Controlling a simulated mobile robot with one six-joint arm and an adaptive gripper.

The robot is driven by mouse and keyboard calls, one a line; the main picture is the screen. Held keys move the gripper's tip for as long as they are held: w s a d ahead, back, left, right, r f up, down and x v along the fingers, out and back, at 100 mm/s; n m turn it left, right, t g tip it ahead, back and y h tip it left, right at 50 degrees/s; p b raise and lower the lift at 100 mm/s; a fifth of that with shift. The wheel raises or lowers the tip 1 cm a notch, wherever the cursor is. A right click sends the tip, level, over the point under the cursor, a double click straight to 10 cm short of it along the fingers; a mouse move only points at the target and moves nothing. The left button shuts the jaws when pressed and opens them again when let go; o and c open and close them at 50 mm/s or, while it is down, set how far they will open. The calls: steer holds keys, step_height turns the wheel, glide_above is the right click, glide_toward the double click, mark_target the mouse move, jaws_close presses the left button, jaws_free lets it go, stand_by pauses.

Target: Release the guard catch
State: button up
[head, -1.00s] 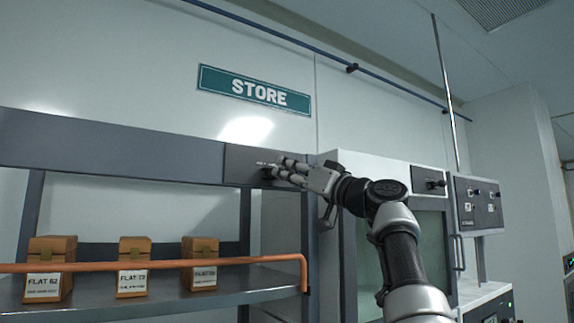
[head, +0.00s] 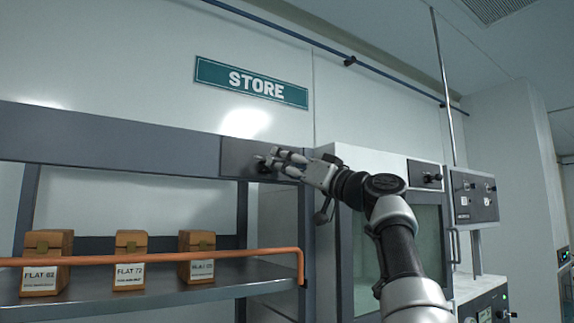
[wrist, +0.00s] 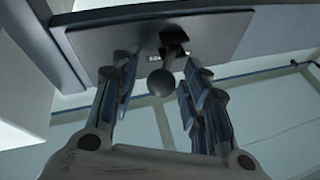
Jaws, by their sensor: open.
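The guard catch shows in the wrist view as a short dark lever with a round ball knob (wrist: 162,82), on a dark plate (wrist: 95,40) with a small, partly covered label. The plate also shows in the head view (head: 232,148), on the front beam above the shelf. My gripper (head: 268,160) is open in front of the plate. In the wrist view its fingers (wrist: 160,72) stand either side of the ball, with gaps visible on both sides. In the head view the fingers largely hide the catch. An orange guard bar (head: 150,260) runs across the shelf front.
Three brown boxes (head: 130,260) with FLAT labels stand on the shelf (head: 190,285) behind the bar. A glass-fronted cabinet (head: 365,250) and a control box (head: 472,197) stand to the right. A STORE sign (head: 252,82) hangs above.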

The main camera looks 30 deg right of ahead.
steer(key=shift+s+d, duration=0.1)
steer(key=v, duration=1.1)
steer(key=shift+s+f, duration=0.2)
steer(key=shift+s, duration=0.2)
stand_by(0.3)
